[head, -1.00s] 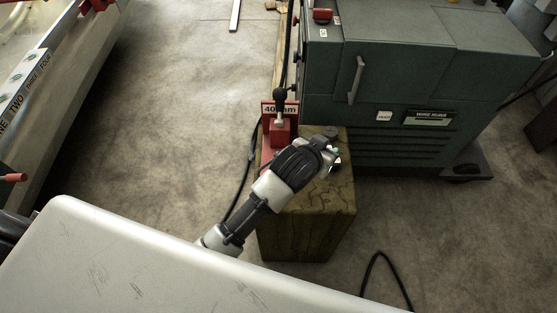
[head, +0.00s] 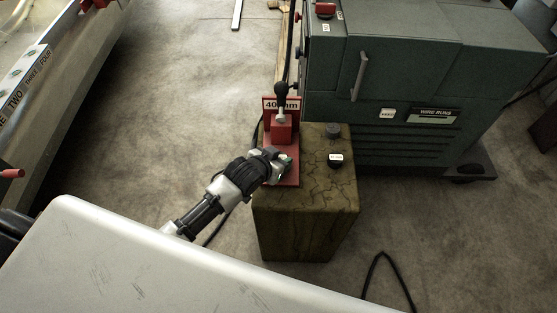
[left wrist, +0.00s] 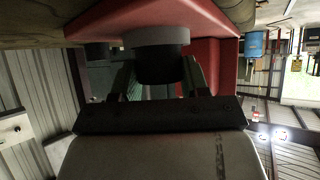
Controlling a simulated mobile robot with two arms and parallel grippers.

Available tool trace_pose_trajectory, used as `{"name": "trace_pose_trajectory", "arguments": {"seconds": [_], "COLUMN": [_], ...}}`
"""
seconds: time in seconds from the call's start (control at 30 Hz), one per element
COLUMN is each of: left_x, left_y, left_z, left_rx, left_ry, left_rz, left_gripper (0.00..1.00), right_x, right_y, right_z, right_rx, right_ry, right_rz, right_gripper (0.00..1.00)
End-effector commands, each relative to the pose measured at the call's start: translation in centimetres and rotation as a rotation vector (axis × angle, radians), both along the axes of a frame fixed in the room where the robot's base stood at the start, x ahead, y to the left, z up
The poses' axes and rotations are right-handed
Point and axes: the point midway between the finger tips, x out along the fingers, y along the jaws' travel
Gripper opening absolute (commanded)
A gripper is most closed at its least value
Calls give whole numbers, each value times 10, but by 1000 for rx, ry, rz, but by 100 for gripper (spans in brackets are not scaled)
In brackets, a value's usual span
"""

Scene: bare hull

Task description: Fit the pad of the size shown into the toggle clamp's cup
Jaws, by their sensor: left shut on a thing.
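The red toggle clamp (head: 283,132) stands on a wooden block, with a black-knobbed lever. Behind it is a red sign (head: 268,104) reading "40" and "mm", partly covered by the lever. My left gripper (head: 284,170) is at the front of the clamp's red base. In the left wrist view its fingers (left wrist: 160,82) are shut on a dark round pad (left wrist: 160,68). A grey band (left wrist: 155,37) sits directly above the pad against red metal; I cannot tell whether it is the cup or part of the pad. My right gripper is out of view.
A green machine (head: 410,70) stands close behind. A pale panel (head: 150,260) fills the foreground. A black cable (head: 385,265) lies on the floor.

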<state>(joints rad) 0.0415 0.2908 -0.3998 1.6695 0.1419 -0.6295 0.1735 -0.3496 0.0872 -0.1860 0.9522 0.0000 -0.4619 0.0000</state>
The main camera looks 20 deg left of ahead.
Motion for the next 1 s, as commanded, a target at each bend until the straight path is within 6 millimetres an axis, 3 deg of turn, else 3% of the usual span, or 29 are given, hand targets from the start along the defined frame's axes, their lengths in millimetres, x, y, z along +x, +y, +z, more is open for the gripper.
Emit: {"name": "trace_pose_trajectory", "arguments": {"seconds": [0.4, 0.43, 0.57, 0.77, 1.0], "left_x": [0, 0, 0, -3, -39], "left_y": [-1, -1, -1, 1, 12], "left_z": [-6, -5, -5, 1, 28], "left_rx": [-1, 0, 0, 1, 2], "left_ry": [-2, -2, -1, 0, -1], "left_rz": [-1, -1, -1, -1, -1], "left_gripper": [22, 50, 69, 71, 71], "right_x": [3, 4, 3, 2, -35], "right_y": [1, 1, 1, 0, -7], "right_z": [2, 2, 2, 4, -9], "right_rx": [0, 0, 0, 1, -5], "right_ry": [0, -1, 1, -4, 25], "right_rz": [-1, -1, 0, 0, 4], "right_gripper": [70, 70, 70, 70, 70]}}
